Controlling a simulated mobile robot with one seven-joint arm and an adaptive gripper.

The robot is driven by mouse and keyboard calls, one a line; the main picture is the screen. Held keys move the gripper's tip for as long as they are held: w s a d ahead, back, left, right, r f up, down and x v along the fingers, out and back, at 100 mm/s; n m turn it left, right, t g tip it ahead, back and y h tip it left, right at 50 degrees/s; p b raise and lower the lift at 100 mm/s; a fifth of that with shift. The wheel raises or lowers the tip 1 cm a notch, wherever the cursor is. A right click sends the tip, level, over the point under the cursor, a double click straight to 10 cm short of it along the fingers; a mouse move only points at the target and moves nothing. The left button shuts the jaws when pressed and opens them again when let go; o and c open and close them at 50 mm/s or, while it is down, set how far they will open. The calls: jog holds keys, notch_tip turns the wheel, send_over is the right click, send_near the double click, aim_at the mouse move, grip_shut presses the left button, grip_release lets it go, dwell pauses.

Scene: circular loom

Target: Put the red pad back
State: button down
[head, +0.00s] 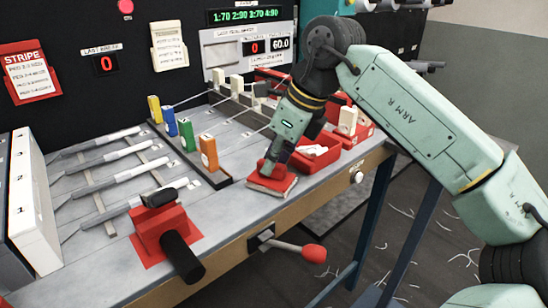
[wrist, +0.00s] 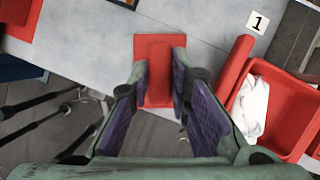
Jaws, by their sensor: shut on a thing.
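The red pad (head: 270,182) is at the front edge of the grey table, under my gripper (head: 270,168) in the head view. In the wrist view the red pad (wrist: 150,45) is a flat red square with an upright red grip bar on top. My gripper (wrist: 160,90) has its two purple-lined fingers on either side of that bar and is shut on it.
A red bin (wrist: 285,105) with white cloth stands close to the right of my gripper. A red clamp (head: 160,228) with a black handle stands at the front left. A red-knobbed lever (head: 313,253) sticks out below the table edge.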

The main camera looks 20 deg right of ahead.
jog(key=shift+f, duration=0.25)
jog(key=c, duration=1.5)
grip_release()
jog(key=shift+r, duration=0.1)
jog(key=shift+r, duration=0.3)
jog(key=v, duration=1.2)
jog(key=shift+f, duration=0.1)
